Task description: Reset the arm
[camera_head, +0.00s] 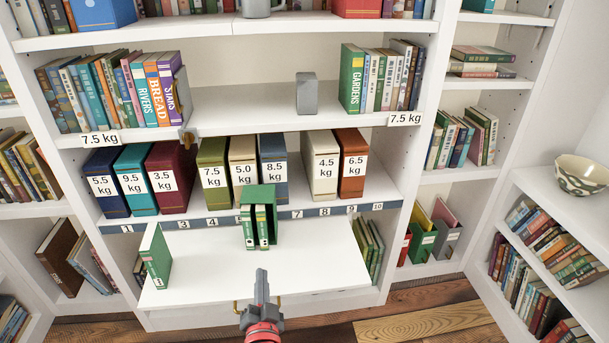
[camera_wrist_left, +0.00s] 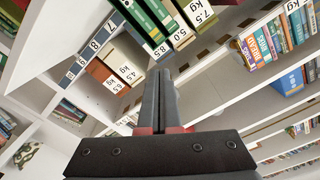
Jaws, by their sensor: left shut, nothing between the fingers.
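My left gripper (camera_head: 262,276) reaches in from the bottom middle of the head view, in front of the pull-out white board (camera_head: 210,265). Its fingers (camera_wrist_left: 158,100) are pressed together and empty in the left wrist view. A green slipcase with green books (camera_head: 259,220) stands on the board beyond the gripper, apart from it. A green book (camera_head: 156,257) stands alone at the board's left end. My right gripper is in neither view.
Weight-labelled binders, such as the olive 7.5 kg one (camera_head: 212,165), stand behind a numbered strip (camera_head: 340,211), with a gap between the 8.5 and 4.5 kg ones. A grey block (camera_head: 307,93) stands on the shelf above. A bowl (camera_head: 581,175) sits at right. The board's right half is clear.

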